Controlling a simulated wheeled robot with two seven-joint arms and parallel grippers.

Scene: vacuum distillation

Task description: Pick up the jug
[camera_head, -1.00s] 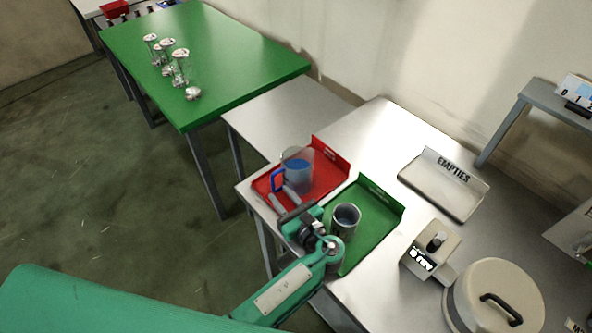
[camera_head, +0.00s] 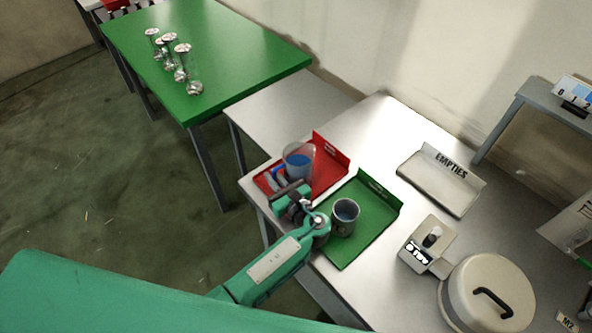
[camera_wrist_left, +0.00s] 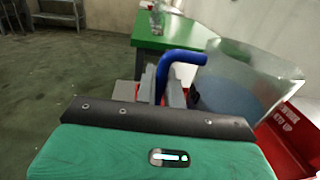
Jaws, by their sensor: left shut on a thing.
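The jug (camera_head: 299,160) is clear with a blue handle and blue contents, and it stands upright at the red tray (camera_head: 330,174). I cannot tell whether its base touches the tray. In the left wrist view the jug (camera_wrist_left: 240,85) is at the right, with its blue handle (camera_wrist_left: 172,66) rising between the fingers. My left gripper (camera_head: 277,180) reaches the jug's handle side; in the left wrist view its fingers (camera_wrist_left: 168,95) are shut on the handle. The gripper hides the handle's lower part. My right gripper is not in view.
A green tray (camera_head: 376,222) with a grey cup (camera_head: 345,214) lies close to my left wrist. A scale (camera_head: 429,243), a round lidded pot (camera_head: 487,294) and the EMPTIES tray (camera_head: 441,183) stand to the right. Several glass vessels are on the green table (camera_head: 235,62).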

